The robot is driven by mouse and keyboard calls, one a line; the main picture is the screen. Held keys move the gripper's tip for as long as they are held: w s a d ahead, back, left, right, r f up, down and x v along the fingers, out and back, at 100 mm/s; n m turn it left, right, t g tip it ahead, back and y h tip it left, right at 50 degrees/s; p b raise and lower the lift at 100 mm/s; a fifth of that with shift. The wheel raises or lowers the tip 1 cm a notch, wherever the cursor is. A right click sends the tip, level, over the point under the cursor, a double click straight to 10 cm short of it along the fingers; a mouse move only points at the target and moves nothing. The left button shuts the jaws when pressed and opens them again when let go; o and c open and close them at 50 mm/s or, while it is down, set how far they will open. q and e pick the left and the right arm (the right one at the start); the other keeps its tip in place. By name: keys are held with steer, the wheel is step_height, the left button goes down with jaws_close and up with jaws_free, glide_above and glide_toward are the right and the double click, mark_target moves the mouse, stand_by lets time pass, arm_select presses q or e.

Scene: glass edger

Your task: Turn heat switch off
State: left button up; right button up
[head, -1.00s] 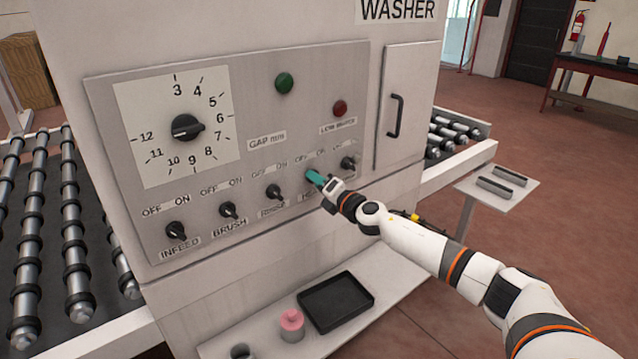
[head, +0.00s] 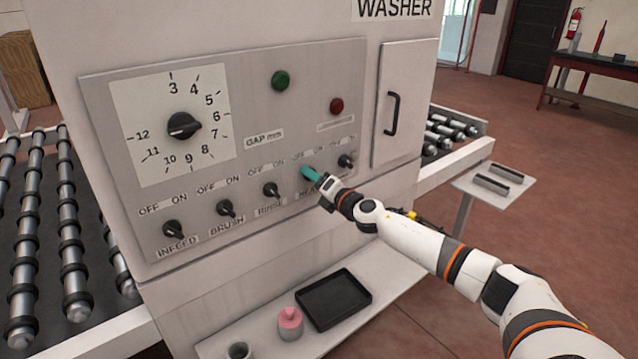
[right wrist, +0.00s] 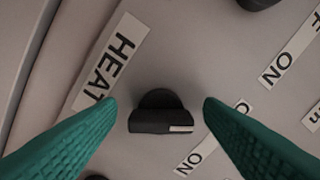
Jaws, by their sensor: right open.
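My right gripper (head: 309,173), with teal fingers, is at the switch row of the washer's control panel (head: 237,205), at the HEAT switch. In the right wrist view, the black heat switch (right wrist: 160,113) sits between the two open fingertips, with a gap on each side. A white mark on the switch points to the right in that view. The HEAT label (right wrist: 110,62) lies to its upper left, and an ON label (right wrist: 195,155) to its lower right. In the head view my gripper hides the heat switch. My left gripper is out of view.
Rinse switch (head: 271,190) is left of my gripper, and another black switch (head: 345,161) is close on its right. A shelf below holds a black tray (head: 334,300) and a pink-topped container (head: 290,323). Roller conveyors (head: 70,235) flank the washer.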

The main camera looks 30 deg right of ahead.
steer(key=s+b, duration=0.4)
steer(key=s, duration=0.8)
steer(key=shift+d+b, duration=0.35)
steer(key=shift+d, duration=0.1)
